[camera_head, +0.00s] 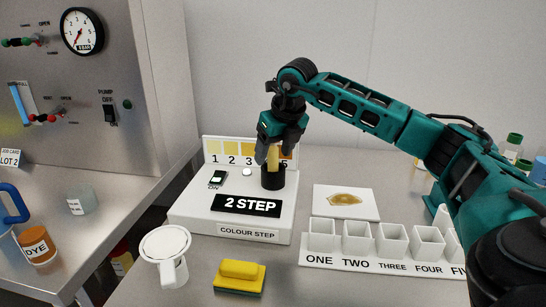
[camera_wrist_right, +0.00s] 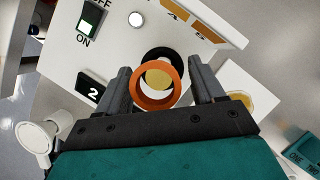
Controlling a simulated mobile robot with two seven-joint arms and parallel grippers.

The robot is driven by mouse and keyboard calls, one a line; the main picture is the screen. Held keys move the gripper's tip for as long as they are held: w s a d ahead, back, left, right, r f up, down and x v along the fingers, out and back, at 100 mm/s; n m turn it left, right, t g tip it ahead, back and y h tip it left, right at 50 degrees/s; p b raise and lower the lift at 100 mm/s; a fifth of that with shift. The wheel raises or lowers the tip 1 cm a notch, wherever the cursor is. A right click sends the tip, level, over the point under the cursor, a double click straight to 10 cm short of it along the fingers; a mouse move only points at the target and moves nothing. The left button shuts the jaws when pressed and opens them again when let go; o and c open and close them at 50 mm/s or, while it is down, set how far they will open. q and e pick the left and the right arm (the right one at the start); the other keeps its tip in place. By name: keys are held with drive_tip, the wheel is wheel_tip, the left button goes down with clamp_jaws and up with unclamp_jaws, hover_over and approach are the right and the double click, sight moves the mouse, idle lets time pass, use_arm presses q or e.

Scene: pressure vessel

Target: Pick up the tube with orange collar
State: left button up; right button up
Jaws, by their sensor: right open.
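The tube with orange collar stands in the black round well of the white colour step device (camera_head: 187,210). In the right wrist view its orange collar (camera_wrist_right: 137,90) is a ring around a yellowish inside, seen from above. My right gripper (camera_head: 268,157) is open, with its two fingers (camera_wrist_right: 158,85) on either side of the collar. Whether the fingers touch it cannot be told. In the head view the yellowish tube (camera_head: 272,160) shows between the fingers, above the black well (camera_head: 272,180). My left gripper is not in view.
A row of white labelled cups (camera_head: 357,238) stands at the right front. A yellow sponge (camera_head: 240,275) and a white mug (camera_head: 168,255) stand in front of the device. A white plate with a brown patch (camera_head: 346,203) lies to its right. A steel panel (camera_head: 75,100) rises at the left.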

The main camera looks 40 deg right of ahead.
drive_tip(key=shift+w+f, duration=0.3)
drive_tip(key=shift+f, duration=0.35)
drive_tip(key=shift+c, duration=0.5)
drive_tip(key=c, duration=0.9)
drive_tip(key=shift+c, duration=0.2)
